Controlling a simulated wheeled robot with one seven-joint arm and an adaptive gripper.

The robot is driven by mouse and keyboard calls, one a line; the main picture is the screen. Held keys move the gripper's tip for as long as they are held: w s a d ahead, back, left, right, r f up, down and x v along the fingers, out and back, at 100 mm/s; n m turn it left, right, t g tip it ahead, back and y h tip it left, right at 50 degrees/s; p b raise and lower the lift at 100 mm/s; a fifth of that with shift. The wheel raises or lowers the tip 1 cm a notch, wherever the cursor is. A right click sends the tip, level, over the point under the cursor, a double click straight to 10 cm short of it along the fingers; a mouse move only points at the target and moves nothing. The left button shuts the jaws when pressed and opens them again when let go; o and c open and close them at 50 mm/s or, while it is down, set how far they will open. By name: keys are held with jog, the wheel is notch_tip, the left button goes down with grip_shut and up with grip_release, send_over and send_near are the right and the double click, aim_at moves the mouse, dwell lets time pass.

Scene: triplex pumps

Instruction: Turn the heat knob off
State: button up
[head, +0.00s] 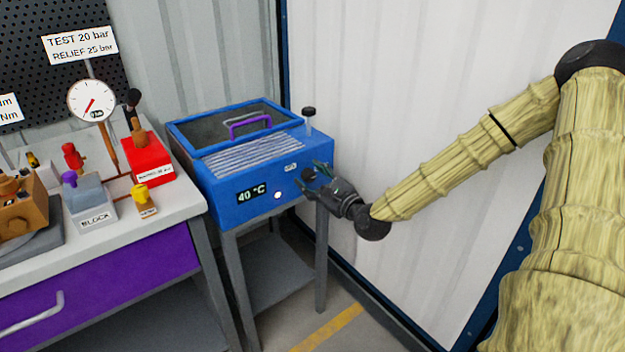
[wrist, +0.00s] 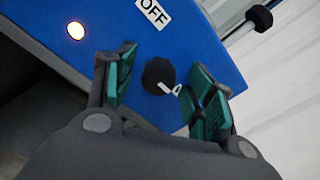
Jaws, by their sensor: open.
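The heat knob (wrist: 158,76) is a round black knob with a white pointer mark on the front face of a blue heater box (head: 228,188). In the wrist view the pointer is turned toward the lower right, away from the white OFF label (wrist: 153,12). My gripper (head: 316,178) is at the right end of the box front, and the knob is only partly visible there in the head view. In the wrist view my gripper (wrist: 158,88) is open, with one green-padded finger on each side of the knob. Whether either finger touches it I cannot tell.
The box display (head: 251,194) reads 40 °C, and a round light (head: 278,195) beside it is lit. A black-topped post (head: 309,118) rises at the box's back right. A workbench (head: 150,228) with pump parts stands left; a white wall panel is close on the right.

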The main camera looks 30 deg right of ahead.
jog(key=shift+c, duration=0.2)
jog(key=c, duration=1)
jog(key=shift+o, duration=0.2)
